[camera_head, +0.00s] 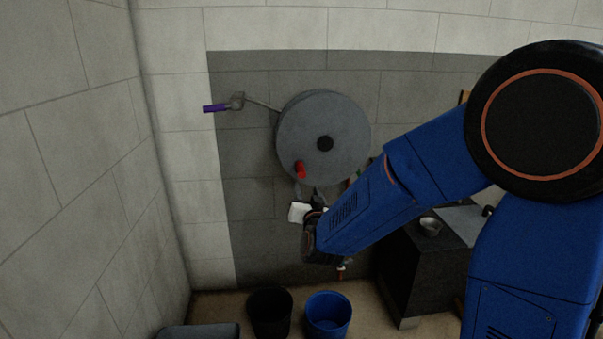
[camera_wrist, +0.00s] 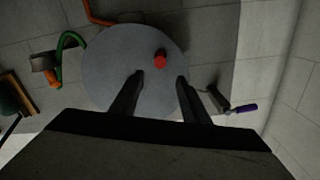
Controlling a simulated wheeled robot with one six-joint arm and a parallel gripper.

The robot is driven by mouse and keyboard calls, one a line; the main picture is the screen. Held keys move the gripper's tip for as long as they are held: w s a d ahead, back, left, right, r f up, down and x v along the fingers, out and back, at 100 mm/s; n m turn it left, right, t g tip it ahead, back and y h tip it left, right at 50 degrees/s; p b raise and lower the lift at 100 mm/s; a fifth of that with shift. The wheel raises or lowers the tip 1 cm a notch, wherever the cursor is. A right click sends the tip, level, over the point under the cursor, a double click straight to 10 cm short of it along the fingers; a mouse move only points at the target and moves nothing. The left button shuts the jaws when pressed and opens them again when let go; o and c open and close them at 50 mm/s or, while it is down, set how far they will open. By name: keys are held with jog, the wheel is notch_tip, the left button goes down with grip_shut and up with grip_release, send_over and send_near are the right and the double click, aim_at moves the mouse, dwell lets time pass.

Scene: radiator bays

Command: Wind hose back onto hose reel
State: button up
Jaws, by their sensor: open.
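The hose reel (camera_head: 330,120) is a round grey disc on the wall, with a dark hub and a red crank knob (camera_head: 300,169) near its lower left rim. The reel (camera_wrist: 105,70) and the knob (camera_wrist: 160,60) also show in the wrist view. My gripper (camera_head: 311,194) is just below the knob in the head view. In the wrist view my open gripper (camera_wrist: 160,76) faces the disc, its fingertips apart with the knob just beyond and between them, not grasped. Orange hose (camera_wrist: 95,14) and green hose (camera_wrist: 65,44) show beside the disc; my arm hides most of that area in the head view.
A black bucket (camera_head: 270,313) and a blue bucket (camera_head: 328,315) stand on the floor below. A side wall closes the left.

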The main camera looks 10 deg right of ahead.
aim_at(302, 172)
jog(key=w, duration=1.5)
grip_shut()
